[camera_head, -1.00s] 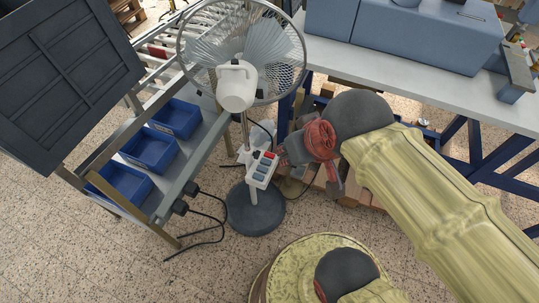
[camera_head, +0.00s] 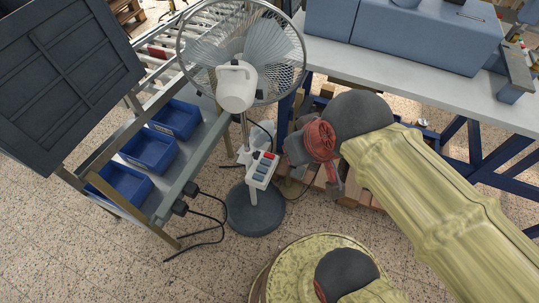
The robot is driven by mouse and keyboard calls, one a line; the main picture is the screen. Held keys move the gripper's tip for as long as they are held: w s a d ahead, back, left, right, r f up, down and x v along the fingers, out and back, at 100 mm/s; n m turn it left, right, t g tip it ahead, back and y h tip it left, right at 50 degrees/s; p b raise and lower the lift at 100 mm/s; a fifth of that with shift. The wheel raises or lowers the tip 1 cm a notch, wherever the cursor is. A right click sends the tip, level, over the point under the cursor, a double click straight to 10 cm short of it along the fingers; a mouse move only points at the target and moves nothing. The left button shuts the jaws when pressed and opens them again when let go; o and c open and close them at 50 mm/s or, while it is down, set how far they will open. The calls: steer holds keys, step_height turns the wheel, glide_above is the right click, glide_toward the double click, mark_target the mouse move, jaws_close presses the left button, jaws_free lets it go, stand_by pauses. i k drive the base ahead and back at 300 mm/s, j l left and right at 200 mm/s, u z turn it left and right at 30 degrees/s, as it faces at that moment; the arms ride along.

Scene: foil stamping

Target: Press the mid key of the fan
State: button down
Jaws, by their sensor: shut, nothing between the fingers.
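The fan (camera_head: 237,88) stands on a dark round base, with a wire cage and a white motor housing. A white key panel (camera_head: 261,171) is on its pole, with a red key at the top and several grey-blue keys below. The mid key (camera_head: 260,169) is small but uncovered. My gripper (camera_head: 290,152) is just right of the panel, with a small visible gap between them. Its fingers are shut and empty, dark and hard to make out against the wrist.
A shelf with blue bins (camera_head: 150,150) stands to the left, beside a dark panel (camera_head: 65,85). A grey-topped bench (camera_head: 420,85) with blue legs is at the right. Wooden pallets (camera_head: 360,192) lie behind my arm. Black cables (camera_head: 210,225) run over the speckled floor.

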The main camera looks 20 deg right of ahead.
mark_target(264, 170)
steer(key=l+u, duration=0.1)
steer(key=u, duration=1.85)
steer(key=k+l, duration=0.7)
steer(key=l, duration=0.2)
